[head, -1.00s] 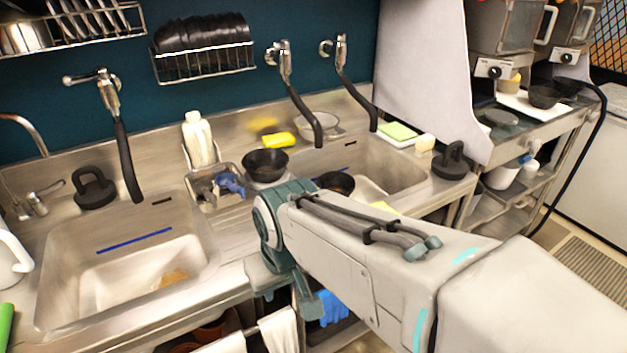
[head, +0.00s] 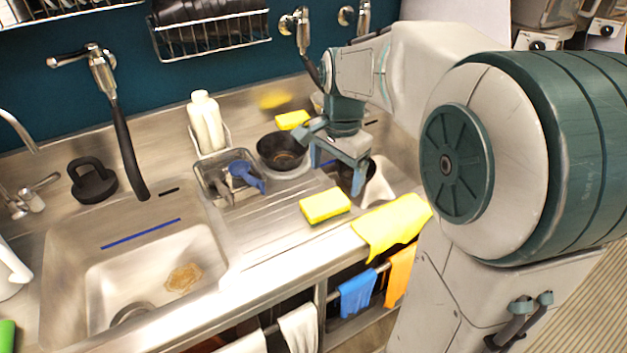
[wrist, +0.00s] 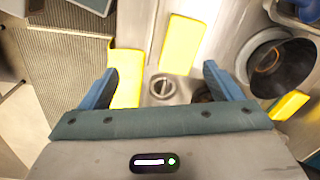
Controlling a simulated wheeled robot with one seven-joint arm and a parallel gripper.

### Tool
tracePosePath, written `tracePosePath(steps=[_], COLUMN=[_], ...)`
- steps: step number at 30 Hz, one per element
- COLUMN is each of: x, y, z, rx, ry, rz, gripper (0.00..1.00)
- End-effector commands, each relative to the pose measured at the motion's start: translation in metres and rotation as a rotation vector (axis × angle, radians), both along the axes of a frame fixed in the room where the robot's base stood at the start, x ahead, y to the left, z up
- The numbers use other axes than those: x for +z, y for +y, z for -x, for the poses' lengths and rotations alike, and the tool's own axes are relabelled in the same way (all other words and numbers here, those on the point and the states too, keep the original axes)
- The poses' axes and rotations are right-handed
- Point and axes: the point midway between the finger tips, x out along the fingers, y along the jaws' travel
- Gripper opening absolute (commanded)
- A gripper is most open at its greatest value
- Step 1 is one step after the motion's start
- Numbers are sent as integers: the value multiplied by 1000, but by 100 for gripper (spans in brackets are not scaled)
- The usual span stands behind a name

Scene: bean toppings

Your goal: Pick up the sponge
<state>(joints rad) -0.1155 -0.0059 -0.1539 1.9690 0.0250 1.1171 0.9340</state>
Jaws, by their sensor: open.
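A yellow sponge (head: 326,205) lies flat on the ribbed steel drainboard between the two sinks. It also shows in the wrist view (wrist: 182,42), beyond the fingertips and apart from them. A second yellow sponge (head: 292,120) lies at the back of the counter behind a dark bowl; in the wrist view it shows at the right (wrist: 290,105). My gripper (head: 340,168) is open and empty, near the left side of the right sink, behind and slightly right of the front sponge. In the wrist view its blue fingers (wrist: 161,70) are spread wide.
A yellow cloth (head: 392,224) hangs over the counter's front edge, right of the front sponge. A dark bowl (head: 281,151), a metal caddy with a blue item (head: 232,176) and a white bottle (head: 206,122) stand behind the drainboard. The left sink (head: 150,275) is free of dishes.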

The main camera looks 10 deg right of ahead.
Motion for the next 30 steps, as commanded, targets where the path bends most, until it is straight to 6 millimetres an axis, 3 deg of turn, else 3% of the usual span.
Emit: tracePosePath(steps=[3,9,13,21,30], x=[-3,-8,-23,-75,-100], y=[0,1,1,2,3], z=[-29,-51,-52,-52,-53], rx=[-168,-315,-334,-330,-329], ry=[37,64,70,70,67], rz=[3,10,12,11,12], gripper=[85,85,85,85,85])
